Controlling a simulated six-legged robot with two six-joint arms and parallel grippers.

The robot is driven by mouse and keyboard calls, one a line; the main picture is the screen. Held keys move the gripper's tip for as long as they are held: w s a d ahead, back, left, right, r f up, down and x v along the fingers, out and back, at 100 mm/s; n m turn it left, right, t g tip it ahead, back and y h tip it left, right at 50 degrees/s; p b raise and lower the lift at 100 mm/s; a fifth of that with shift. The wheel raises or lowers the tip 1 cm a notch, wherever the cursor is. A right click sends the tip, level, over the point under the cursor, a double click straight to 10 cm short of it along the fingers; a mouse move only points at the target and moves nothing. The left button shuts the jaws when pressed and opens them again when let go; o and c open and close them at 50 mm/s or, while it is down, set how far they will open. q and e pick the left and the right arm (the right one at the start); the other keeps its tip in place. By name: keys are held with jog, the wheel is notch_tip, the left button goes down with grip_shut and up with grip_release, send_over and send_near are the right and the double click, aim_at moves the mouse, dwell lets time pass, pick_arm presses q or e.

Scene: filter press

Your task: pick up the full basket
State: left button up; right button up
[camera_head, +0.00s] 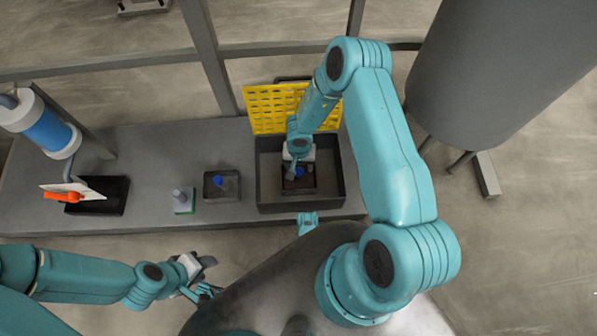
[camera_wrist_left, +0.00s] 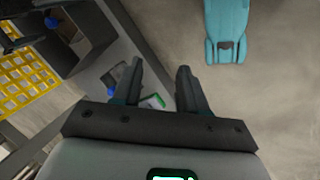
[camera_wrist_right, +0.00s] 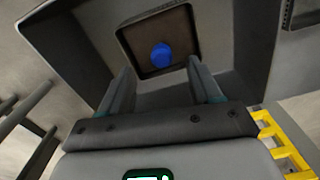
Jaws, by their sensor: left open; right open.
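A small dark square basket (camera_head: 311,188) with a blue round thing (camera_head: 299,172) in it stands inside a large dark open bin. In the right wrist view the basket (camera_wrist_right: 136,50) lies beyond the fingertips, with the blue thing (camera_wrist_right: 161,55) inside. My right gripper (camera_head: 299,160) is over the bin, open and empty, pointing at the basket; I cannot tell if it touches. A similar small dark tray (camera_head: 212,194) with a blue thing stands left of the bin. My left gripper (camera_head: 212,276) is open and empty in front of the bench, away from both.
The large bin (camera_head: 265,180) has tall walls around the basket. A yellow grid (camera_head: 268,108) stands at its back edge. A green-based grey object (camera_head: 184,202), a black tray (camera_head: 112,196) and a blue cylinder (camera_head: 45,130) are further left. Bare bench (camera_head: 170,145) lies behind them.

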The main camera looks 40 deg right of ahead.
notch_tip(320, 180, down, 3)
jog(key=shift+r+b, duration=0.15)
jog(key=shift+b, duration=0.25)
jog(key=f+b, duration=0.2)
jog(key=f, duration=0.1)
jog(key=f+b, duration=0.1)
jog(key=f, duration=0.1)
jog(key=shift+w+d, duration=0.25)
jog(key=shift+w, duration=0.1)
jog(key=shift+r, duration=0.1)
grip_shut()
dwell(0.6)
